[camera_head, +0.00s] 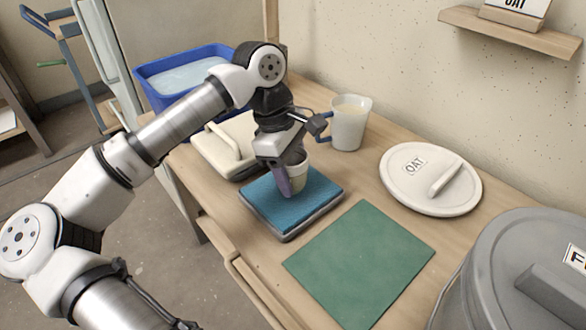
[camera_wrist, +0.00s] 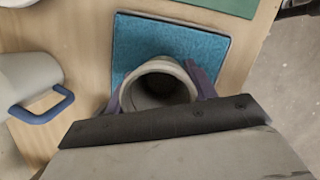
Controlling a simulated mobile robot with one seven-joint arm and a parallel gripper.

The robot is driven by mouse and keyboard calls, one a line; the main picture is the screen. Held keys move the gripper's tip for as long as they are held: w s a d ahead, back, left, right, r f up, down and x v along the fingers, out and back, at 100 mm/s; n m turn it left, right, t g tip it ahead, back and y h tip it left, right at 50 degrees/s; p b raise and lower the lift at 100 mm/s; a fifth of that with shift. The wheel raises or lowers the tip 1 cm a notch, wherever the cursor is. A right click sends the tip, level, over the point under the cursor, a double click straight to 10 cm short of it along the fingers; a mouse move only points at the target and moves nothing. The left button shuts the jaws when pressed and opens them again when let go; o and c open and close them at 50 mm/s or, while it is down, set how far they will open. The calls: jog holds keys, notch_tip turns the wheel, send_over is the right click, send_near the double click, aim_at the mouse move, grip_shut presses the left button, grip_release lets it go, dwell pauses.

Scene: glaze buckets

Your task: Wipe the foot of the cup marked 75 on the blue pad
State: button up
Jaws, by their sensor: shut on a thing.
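The cup (camera_head: 298,172) is small and pale grey, and my gripper (camera_head: 289,178) is shut on it. In the wrist view the cup (camera_wrist: 157,82) shows its open mouth, with a purple finger on each side of my gripper (camera_wrist: 160,90). The cup is upright over the blue pad (camera_head: 265,205), which lies in a dark tray; the pad also shows in the wrist view (camera_wrist: 150,40). The cup's foot is low at the pad, but I cannot tell whether it touches. No number on the cup is readable.
A white jug (camera_head: 349,125) with a blue handle stands behind the pad. A blue tub (camera_head: 185,76) and a cream lid (camera_head: 225,148) are at the left. A lid marked OAT (camera_head: 425,185), a green mat (camera_head: 360,260) and a grey bucket (camera_head: 520,270) are at the right.

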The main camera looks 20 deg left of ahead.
aim_at(311, 182)
jog(key=shift+f+b, duration=0.6)
dwell(0.4)
jog(key=shift+w+d, duration=0.5)
jog(key=shift+w, duration=0.25)
jog(key=shift+w+d, duration=0.45)
jog(key=shift+w, duration=0.25)
jog(key=shift+s+a+f+b, duration=0.1)
jog(key=shift+s+a+b, duration=0.25)
jog(key=shift+s+a, duration=0.5)
jog(key=shift+s+a+r+b, duration=0.1)
jog(key=shift+s+a+b, duration=0.35)
jog(key=shift+s, duration=0.65)
jog(key=shift+s+a+f+b, duration=0.1)
jog(key=shift+s+a+b, duration=0.2)
jog(key=shift+s+a, duration=0.55)
jog(key=shift+w+d, duration=1.1)
jog(key=shift+w, duration=0.3)
jog(key=shift+w+d, duration=1.05)
jog(key=shift+w, duration=0.35)
jog(key=shift+s+a+b, duration=0.25)
jog(key=shift+s+a, duration=0.4)
jog(key=shift+s, duration=0.35)
jog(key=shift+s+a+b, duration=0.3)
jog(key=shift+s+a, duration=0.35)
jog(key=shift+s, duration=0.3)
jog(key=shift+s+a+b, duration=0.25)
jog(key=shift+s+a, duration=0.4)
jog(key=shift+s, duration=0.35)
jog(key=shift+r, duration=0.25)
